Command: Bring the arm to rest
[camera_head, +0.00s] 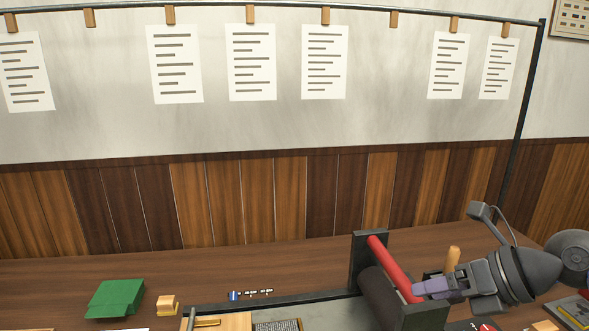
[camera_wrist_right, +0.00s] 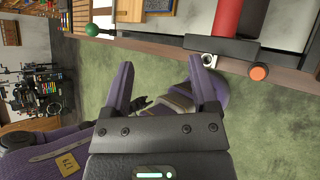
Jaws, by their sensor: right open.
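My right gripper (camera_head: 432,288) comes in from the right in the head view, with purple fingers that overlap the end of the red roller in the picture. In the right wrist view its two fingers (camera_wrist_right: 163,85) are spread apart with nothing between them, over the green floor. The red roller (camera_wrist_right: 229,17) and the bench edge lie beyond the fingertips there, apart from them. My left gripper is in neither view.
The press has a red roller (camera_head: 395,268), a dark roller (camera_head: 380,297) and dark end frames. A green box (camera_head: 116,298) and a small wooden block (camera_head: 167,305) stand on the bench at left. A green ball knob (camera_wrist_right: 92,30) and an orange knob (camera_wrist_right: 258,72) show along the bench front.

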